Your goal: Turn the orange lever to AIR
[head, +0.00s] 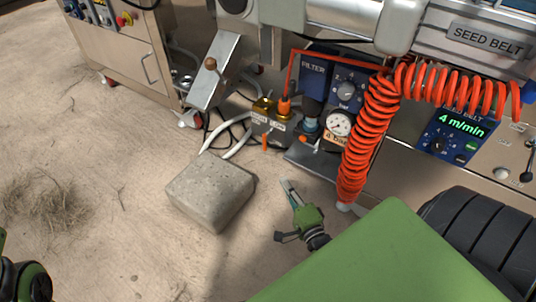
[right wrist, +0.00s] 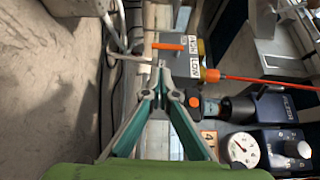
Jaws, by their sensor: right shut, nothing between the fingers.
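The orange lever (head: 265,141) hangs down from the front of a brass and grey valve block (head: 271,123) at the machine's side. In the right wrist view the lever (right wrist: 169,46) points left from the labelled plate (right wrist: 196,55); its lettering is too small to read surely. My right gripper (head: 289,187) is shut and empty, below and right of the lever in the head view. In the right wrist view its fingertips (right wrist: 160,66) are just below the lever, with a small gap showing; the depth between them is unclear. My left gripper is out of view.
A stone block (head: 211,190) lies on the floor left of my gripper. A coiled orange hose (head: 369,135) hangs at the right, by the pressure gauge (head: 340,124) and blue filter box (head: 313,73). White hoses (head: 213,138) run by the valve.

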